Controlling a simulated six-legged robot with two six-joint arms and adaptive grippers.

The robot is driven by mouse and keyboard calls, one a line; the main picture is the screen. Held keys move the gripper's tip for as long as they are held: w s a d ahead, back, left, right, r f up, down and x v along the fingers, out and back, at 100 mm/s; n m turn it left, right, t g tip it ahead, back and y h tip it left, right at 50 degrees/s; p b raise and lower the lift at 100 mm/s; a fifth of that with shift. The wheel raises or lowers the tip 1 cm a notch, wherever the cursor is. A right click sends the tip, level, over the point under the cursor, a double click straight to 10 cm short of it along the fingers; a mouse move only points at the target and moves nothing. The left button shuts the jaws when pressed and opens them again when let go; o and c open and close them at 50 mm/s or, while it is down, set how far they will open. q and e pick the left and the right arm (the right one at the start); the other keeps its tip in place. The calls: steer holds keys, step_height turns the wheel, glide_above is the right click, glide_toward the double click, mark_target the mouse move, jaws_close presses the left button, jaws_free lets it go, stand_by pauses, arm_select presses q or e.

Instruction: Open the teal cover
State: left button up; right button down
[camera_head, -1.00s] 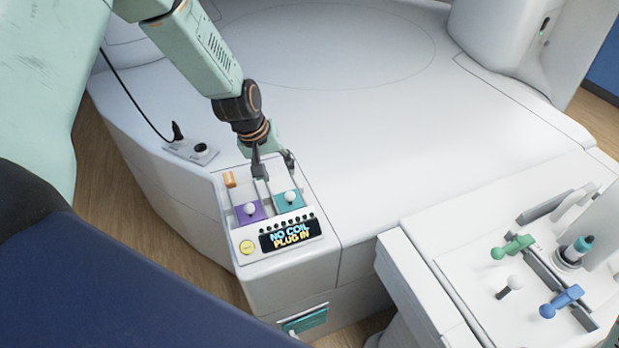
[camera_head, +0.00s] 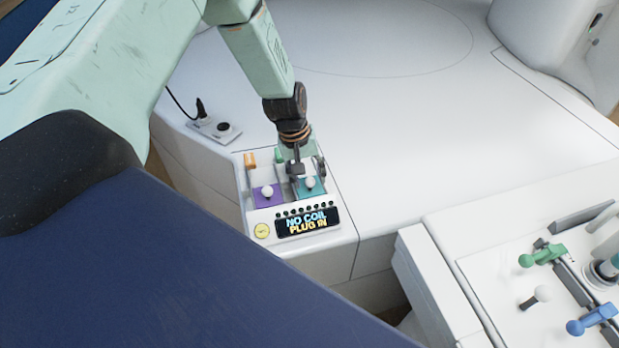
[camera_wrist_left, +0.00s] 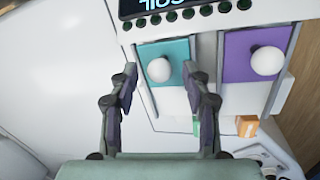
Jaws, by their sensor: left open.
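The teal cover (camera_head: 314,187) with a white round knob is on the control panel, right of a purple cover (camera_head: 267,197) with its own white knob. My left gripper (camera_head: 307,172) is just behind the teal cover, pointing down. In the left wrist view, the teal cover (camera_wrist_left: 177,52) and its knob (camera_wrist_left: 159,70) lie between the spread fingertips of my open left gripper (camera_wrist_left: 163,75). The fingers do not visibly touch the knob. The purple cover (camera_wrist_left: 247,51) is to the right there. My right gripper does not show.
A display (camera_head: 308,221) reading "NO COIL PLUG IN" is in front of the covers. An orange block (camera_head: 250,159) sits at the panel's back left. A socket box with a cable (camera_head: 215,129) is further left. A side console (camera_head: 540,270) with green and blue handles stands right.

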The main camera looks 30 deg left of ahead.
arm_select(q)
steer(key=shift+s+f, duration=0.1)
steer(key=shift+s, duration=0.05)
steer(key=shift+s+d, duration=0.1)
steer(key=shift+d, duration=0.05)
steer(key=shift+w, duration=0.25)
steer(key=c, duration=0.5)
jaws_close()
